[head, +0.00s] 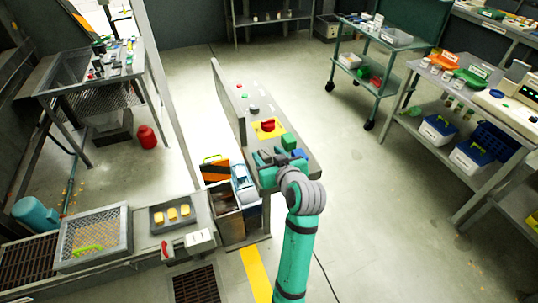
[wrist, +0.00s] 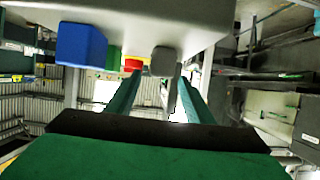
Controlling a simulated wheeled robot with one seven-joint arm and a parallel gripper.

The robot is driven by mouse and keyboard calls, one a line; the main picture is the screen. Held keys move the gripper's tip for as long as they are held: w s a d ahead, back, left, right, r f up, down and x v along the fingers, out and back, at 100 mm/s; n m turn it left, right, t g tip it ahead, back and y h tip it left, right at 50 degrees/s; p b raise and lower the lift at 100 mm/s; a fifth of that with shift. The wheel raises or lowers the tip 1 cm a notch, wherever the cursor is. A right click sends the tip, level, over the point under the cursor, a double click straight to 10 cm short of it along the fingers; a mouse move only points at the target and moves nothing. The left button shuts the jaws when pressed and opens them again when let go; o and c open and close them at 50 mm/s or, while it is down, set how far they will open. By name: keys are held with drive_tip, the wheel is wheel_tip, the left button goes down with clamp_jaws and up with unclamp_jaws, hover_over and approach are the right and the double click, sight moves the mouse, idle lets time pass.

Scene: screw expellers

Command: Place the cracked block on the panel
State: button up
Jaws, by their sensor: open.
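In the wrist view the picture is turned over, and the blue block (wrist: 80,45) and a grey block (wrist: 164,58) show against the pale panel surface (wrist: 215,18). My gripper (wrist: 160,76) is open, with the grey block in line between its fingertips. I cannot tell whether the fingers touch it. No crack is clear on any block.
A red button on a yellow plate (head: 268,128) is on the panel. A tray (head: 158,226) of yellow pieces and a mesh-topped box (head: 93,238) stand at the left. A teal cart (head: 378,55) stands at the back right. The floor (head: 355,165) right of the panel is clear.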

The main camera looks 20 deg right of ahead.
drive_tip(key=v, duration=1.1)
drive_tip(key=s+a+f+m+h, duration=0.1)
drive_tip(key=s+a+f, duration=0.45)
drive_tip(key=f, duration=0.35)
drive_tip(key=s+a+f+m+h, duration=0.15)
drive_tip(key=s+a+f, duration=0.35)
drive_tip(key=f, duration=0.5)
drive_tip(key=s+a+n+t+y, duration=0.1)
drive_tip(key=s+a, duration=0.3)
drive_tip(key=s, duration=0.7)
drive_tip(key=s+a+n+y, duration=0.1)
drive_tip(key=s+a, duration=0.4)
drive_tip(key=s, duration=0.7)
drive_tip(key=shift+s+r+t, duration=0.25)
drive_tip(key=shift+r+t, duration=0.15)
drive_tip(key=shift+r, duration=0.1)
